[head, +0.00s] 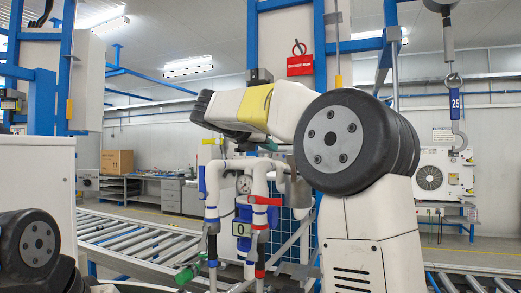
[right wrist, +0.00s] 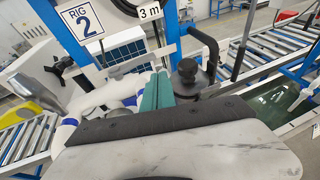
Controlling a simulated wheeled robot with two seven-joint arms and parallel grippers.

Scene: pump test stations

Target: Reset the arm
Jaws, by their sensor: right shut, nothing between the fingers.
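My right arm (head: 380,215) is raised in the middle of the head view, its large black round joint close to the camera. Its forearm (head: 255,108) with a yellow band reaches left. My right gripper (right wrist: 157,90) is shut and empty, its teal fingers together in the right wrist view. A little teal under the forearm in the head view looks like part of it, mostly hidden. The fingers are in front of white pipes (right wrist: 105,97); I cannot tell whether they touch. My left arm (head: 32,245) shows only at the lower left; its gripper is out of view.
White pipework (head: 212,190) with a round gauge (head: 244,184) stands close behind the forearm. A dark knob (right wrist: 188,75) is right beside the fingers. Roller conveyors (head: 135,243) run behind. A hook (head: 455,105) marked 25 hangs at the right. Blue posts (head: 318,45) rise behind the arm.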

